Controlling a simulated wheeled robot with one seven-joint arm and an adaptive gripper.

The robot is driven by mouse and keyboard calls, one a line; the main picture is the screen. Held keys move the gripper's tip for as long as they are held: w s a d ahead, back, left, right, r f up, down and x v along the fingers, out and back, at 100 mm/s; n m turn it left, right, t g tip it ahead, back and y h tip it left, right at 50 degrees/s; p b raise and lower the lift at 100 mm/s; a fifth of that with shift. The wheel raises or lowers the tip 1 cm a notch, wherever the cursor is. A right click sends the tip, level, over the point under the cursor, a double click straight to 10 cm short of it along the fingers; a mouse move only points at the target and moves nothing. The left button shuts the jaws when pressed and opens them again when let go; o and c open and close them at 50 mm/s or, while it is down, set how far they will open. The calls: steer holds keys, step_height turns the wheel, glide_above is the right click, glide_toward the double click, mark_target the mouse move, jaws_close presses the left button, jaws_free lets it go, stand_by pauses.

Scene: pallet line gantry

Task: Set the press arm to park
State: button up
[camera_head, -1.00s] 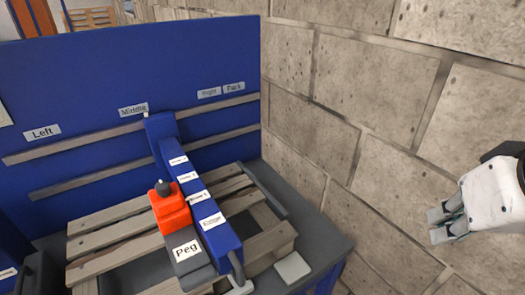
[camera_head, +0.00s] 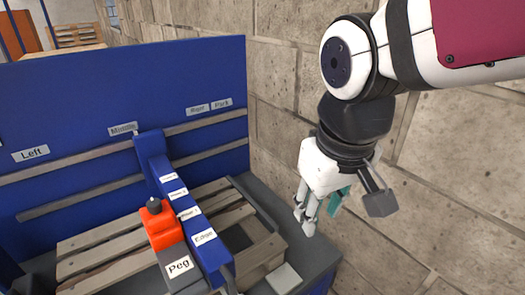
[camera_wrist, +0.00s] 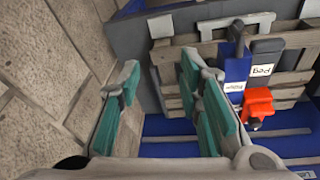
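The blue press arm (camera_head: 187,205) reaches forward from the rails on the blue back panel, below the "Middle" label (camera_head: 122,129). It carries small white labels and has a grey handle at its near end. An orange block (camera_head: 160,228) with a black knob sits beside the arm, behind a dark block labelled "Peg" (camera_head: 178,265). In the wrist view the arm (camera_wrist: 237,70), its handle (camera_wrist: 238,32) and the orange block (camera_wrist: 258,103) lie right of my fingers. My gripper (camera_head: 306,215) is open and empty, right of the arm, apart from it; its teal-padded fingers (camera_wrist: 158,75) stand apart.
A wooden pallet (camera_head: 110,248) lies under the arm on a dark base. "Left" (camera_head: 30,154), "Right" (camera_head: 197,109) and "Park" (camera_head: 222,104) labels mark the panel. A stone block wall (camera_head: 430,200) stands close on the right, behind my gripper.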

mark_target(232, 280)
steer(key=s+a+f+n+g+p, duration=0.1)
steer(key=a+f+n, duration=0.15)
steer(key=a, duration=0.45)
steer(key=s+a+f+n+g, duration=0.2)
steer(key=a+f, duration=0.1)
steer(key=a, duration=0.4)
steer(key=f, duration=0.9)
steer(key=f+p, duration=0.1)
steer(key=f, duration=0.4)
steer(key=shift+w+a, duration=0.1)
steer(key=shift+a, duration=0.15)
jaws_close()
